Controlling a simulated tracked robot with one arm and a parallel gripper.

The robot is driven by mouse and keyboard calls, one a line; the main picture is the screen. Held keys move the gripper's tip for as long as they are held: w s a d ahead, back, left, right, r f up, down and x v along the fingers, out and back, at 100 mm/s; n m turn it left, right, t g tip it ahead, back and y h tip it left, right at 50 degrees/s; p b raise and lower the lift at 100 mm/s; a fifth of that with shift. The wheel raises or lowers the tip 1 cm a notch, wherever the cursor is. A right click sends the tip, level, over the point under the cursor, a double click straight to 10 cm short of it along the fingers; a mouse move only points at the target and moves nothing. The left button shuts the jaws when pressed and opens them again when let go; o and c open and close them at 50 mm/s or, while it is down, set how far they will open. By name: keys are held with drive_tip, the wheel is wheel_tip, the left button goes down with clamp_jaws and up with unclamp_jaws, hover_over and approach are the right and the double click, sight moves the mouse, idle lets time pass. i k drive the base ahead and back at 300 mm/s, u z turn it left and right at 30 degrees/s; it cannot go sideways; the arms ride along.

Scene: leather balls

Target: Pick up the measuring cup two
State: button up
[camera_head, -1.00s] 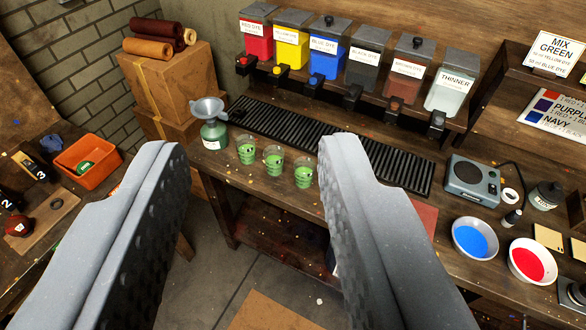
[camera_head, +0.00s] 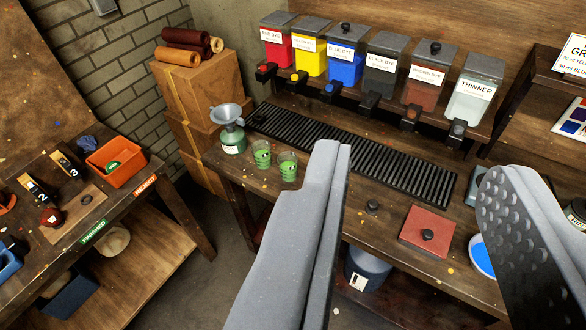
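Two small clear measuring cups with green markings stand upright on the workbench, the left cup (camera_head: 262,154) beside the right cup (camera_head: 288,166). Their markings are too small to read, so I cannot tell which is cup two. A third cup is not visible now; my left finger covers the bench right of them. My gripper (camera_head: 415,165) is open and empty, its grey fingers wide apart. Both visible cups are left of the left finger, outside the gap.
A green bottle with a funnel (camera_head: 230,125) stands left of the cups. A black ribbed drip tray (camera_head: 360,150) lies behind them, below dye dispensers (camera_head: 347,65). A red block (camera_head: 428,230) lies nearer the front edge. A second bench with an orange bin (camera_head: 115,160) is left.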

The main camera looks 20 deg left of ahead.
sight(287, 160)
drive_tip(key=z, duration=0.05)
drive_tip(key=i, duration=1)
drive_tip(key=u, duration=0.05)
